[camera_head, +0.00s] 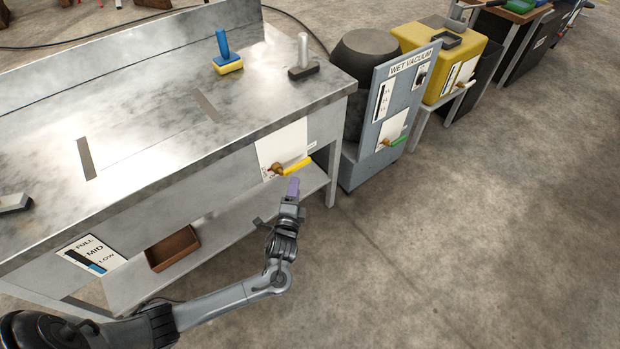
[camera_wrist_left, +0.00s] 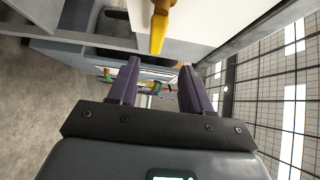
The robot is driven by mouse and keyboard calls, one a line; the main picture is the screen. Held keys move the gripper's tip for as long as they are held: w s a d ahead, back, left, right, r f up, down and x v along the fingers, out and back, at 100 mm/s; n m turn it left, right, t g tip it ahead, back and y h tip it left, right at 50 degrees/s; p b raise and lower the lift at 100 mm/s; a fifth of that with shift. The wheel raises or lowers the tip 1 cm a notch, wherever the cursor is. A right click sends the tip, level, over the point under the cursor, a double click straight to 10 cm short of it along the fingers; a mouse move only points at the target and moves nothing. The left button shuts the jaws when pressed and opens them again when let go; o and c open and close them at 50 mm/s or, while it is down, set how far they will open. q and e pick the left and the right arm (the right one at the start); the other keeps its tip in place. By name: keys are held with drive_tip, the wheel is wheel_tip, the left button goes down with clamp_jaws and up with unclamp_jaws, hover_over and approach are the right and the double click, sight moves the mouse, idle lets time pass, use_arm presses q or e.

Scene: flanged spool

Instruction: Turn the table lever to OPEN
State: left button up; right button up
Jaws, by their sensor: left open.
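The table lever (camera_head: 296,165) has a yellow handle on a brass pivot. It is mounted on a white panel (camera_head: 291,143) on the front of the metal table, near its right end. The handle points right and slightly up in the head view. In the left wrist view the yellow lever (camera_wrist_left: 159,28) hangs at top centre, just beyond the fingertips. My left gripper (camera_head: 292,187) is open, with purple fingers, a little below the lever and apart from it. In the wrist view the space between the fingers (camera_wrist_left: 160,72) holds nothing. The panel's lettering is too small to read. My right gripper is not in view.
The metal table (camera_head: 150,85) carries a blue-handled sponge (camera_head: 225,55) and a grey-handled tool (camera_head: 303,62). A FULL/MID/LOW slider panel (camera_head: 90,254) is on its front. The wet vacuum panel (camera_head: 400,100), with a green lever, stands to the right. Floor in front is clear.

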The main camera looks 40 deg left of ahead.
sight(301, 167)
use_arm(q)
drive_tip(key=b+x, duration=0.2)
drive_tip(key=x, duration=0.1)
drive_tip(key=b+x, duration=0.2)
drive_tip(key=x, duration=0.2)
drive_tip(key=f+b+x, duration=0.1)
drive_tip(key=b+x, duration=0.1)
drive_tip(key=x, duration=0.1)
drive_tip(key=shift+w, duration=0.2)
drive_tip(key=shift+w+a+r+b, duration=0.15)
drive_tip(key=shift+w+a+b, duration=0.15)
drive_tip(key=shift+w+b, duration=0.3)
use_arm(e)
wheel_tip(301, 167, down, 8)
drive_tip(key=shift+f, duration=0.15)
use_arm(q)
clamp_jaws()
